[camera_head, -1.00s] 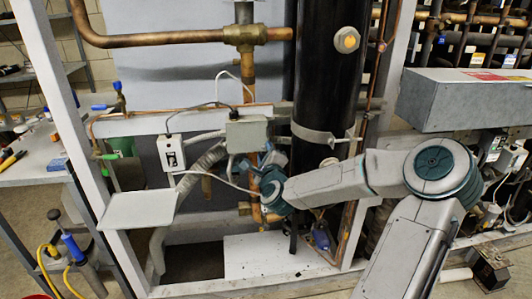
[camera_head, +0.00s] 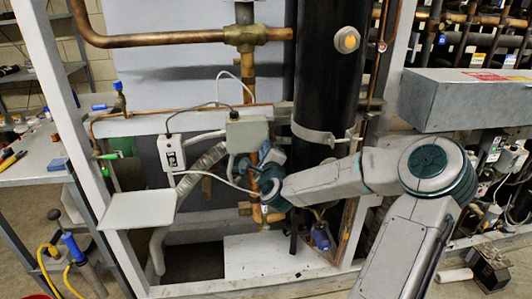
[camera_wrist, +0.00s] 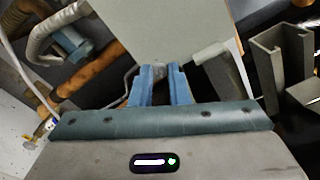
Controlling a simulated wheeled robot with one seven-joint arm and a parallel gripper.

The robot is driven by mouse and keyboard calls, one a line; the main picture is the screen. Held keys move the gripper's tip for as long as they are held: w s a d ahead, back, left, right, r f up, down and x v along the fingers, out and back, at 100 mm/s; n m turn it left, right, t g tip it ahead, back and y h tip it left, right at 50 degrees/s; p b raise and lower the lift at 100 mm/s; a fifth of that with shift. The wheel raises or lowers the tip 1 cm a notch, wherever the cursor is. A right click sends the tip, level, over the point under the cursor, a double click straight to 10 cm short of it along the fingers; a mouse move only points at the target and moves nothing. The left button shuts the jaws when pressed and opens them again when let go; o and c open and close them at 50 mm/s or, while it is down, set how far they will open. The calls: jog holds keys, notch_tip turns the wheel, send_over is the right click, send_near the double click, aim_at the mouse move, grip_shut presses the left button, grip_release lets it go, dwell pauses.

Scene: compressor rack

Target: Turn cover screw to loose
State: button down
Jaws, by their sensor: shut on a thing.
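The cover screw (camera_wrist: 159,71) is a small grey piece between the blue fingertips of my gripper (camera_wrist: 162,74) in the wrist view, at the near edge of a flat grey cover (camera_wrist: 165,28). My gripper is shut on it, and the fingers hide most of it. In the head view, a grey junction box (camera_head: 247,133) sits on the frame's white crossbar, and my gripper (camera_head: 268,156) is at its lower right. The screw cannot be made out in the head view.
A black vertical cylinder (camera_head: 328,75) stands close to the right of the box. A white switch box (camera_head: 171,152) with cables is to its left. Copper pipes (camera_head: 250,85) run behind. A small white shelf (camera_head: 139,209) juts out at lower left.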

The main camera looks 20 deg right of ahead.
jog(key=n+b, duration=0.8)
jog(key=n, duration=0.5)
jog(key=shift+n, duration=0.3)
dwell(0.3)
jog(key=c, duration=1.4)
grip_release()
jog(key=shift+s, duration=0.15)
jog(key=v, duration=1.3)
jog(key=shift+s+a+p, duration=0.15)
jog(key=shift+s+p, duration=0.1)
jog(key=shift+p, duration=0.15)
